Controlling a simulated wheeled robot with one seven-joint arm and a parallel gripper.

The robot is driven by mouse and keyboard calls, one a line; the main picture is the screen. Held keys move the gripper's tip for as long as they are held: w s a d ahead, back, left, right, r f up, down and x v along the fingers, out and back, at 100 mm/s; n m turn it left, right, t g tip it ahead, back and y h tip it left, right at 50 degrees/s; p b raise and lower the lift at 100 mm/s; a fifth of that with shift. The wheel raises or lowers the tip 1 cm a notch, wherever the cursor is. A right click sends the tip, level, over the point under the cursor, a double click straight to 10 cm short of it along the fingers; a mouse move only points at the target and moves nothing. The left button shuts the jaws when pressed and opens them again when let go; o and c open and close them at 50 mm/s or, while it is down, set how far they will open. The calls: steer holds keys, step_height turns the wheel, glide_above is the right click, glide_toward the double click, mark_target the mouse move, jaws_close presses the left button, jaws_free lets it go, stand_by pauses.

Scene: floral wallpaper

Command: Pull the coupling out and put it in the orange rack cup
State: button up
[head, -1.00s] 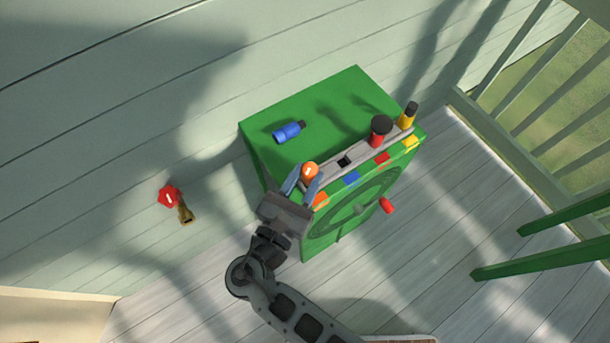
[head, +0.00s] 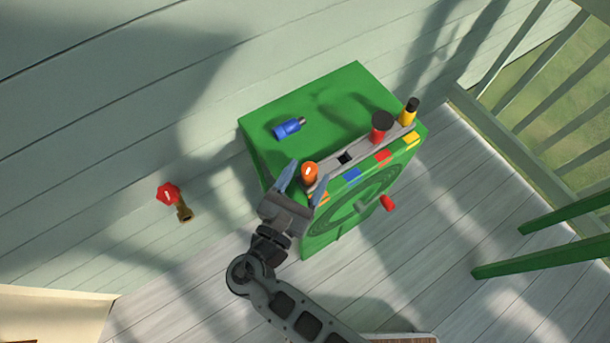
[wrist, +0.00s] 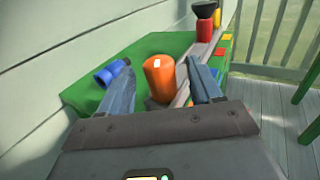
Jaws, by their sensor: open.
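The orange coupling (head: 309,172) stands upright in the grey rack (head: 361,150), at the end marked by the orange label (head: 323,197). My gripper (head: 307,176) is open, with one finger on each side of the orange coupling. In the wrist view the orange coupling (wrist: 159,79) stands between the spread fingers (wrist: 161,68), with a visible gap to each. Its lower end and the orange rack cup are hidden.
The rack runs along the green box (head: 350,90). Its blue-marked place is empty; a red-and-black piece (head: 381,128) and a yellow-and-black piece (head: 408,112) stand beyond. A blue piece (head: 287,129) lies on the box top. A brass tap with red handle (head: 169,194) is on the wall.

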steer(key=v, duration=0.8)
steer(key=shift+b, duration=0.45)
